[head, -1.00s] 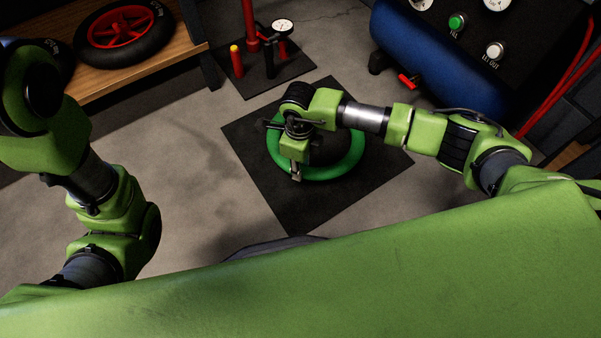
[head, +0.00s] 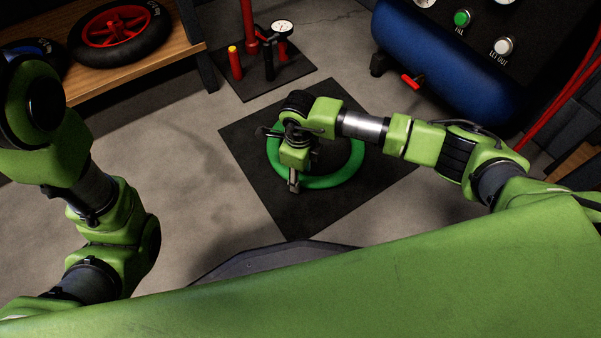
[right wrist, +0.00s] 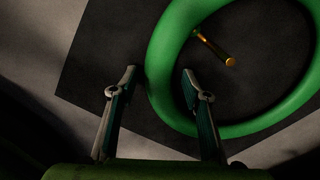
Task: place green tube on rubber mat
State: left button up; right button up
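The green tube (head: 345,172) is a ring lying flat over the black rubber mat (head: 310,215) in the head view. My right gripper (head: 294,186) is at the tube's near left side, pointing down. In the right wrist view the fingers of my right gripper (right wrist: 159,76) are apart, one on the outside of the green tube (right wrist: 168,60) and the other by its inner edge. A brass valve stem (right wrist: 215,48) points inward from the ring. My arm hides part of the tube in the head view. My left gripper is out of view.
A floor pump (head: 268,62) stands on a dark base behind the mat. A red-rimmed wheel (head: 120,35) lies on the wooden bench (head: 150,65) at upper left. A blue tank (head: 440,65) is at upper right. Bare floor (head: 190,190) lies left of the mat.

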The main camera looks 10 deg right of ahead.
jog(key=shift+r, duration=0.1)
notch_tip(320, 180, up, 12)
jog(key=p, duration=0.9)
jog(key=shift+a, duration=0.1)
dwell(0.5)
